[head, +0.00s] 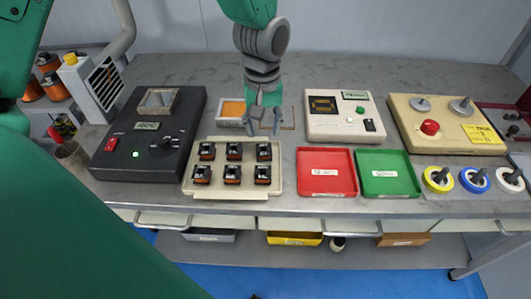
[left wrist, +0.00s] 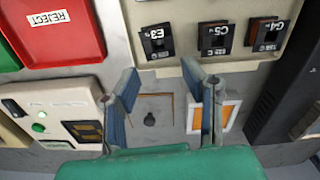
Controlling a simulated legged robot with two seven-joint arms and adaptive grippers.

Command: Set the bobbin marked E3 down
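The bobbin marked E3 (left wrist: 157,41) is dark with a white label and sits in the cream tray (left wrist: 187,68), at the tray's corner nearest the red tray. In the head view it appears as the far right bobbin (head: 264,152) of the cream tray (head: 232,191). My left gripper (head: 264,127) is open and empty above the bench, just behind the cream tray. My right gripper is not in view.
Several other bobbins fill the cream tray. A black box (head: 150,170) stands left, a red tray (head: 326,188) and green tray (head: 386,188) right. A white-framed orange panel (head: 231,121) lies left of the gripper; a cream instrument (head: 344,133) stands right.

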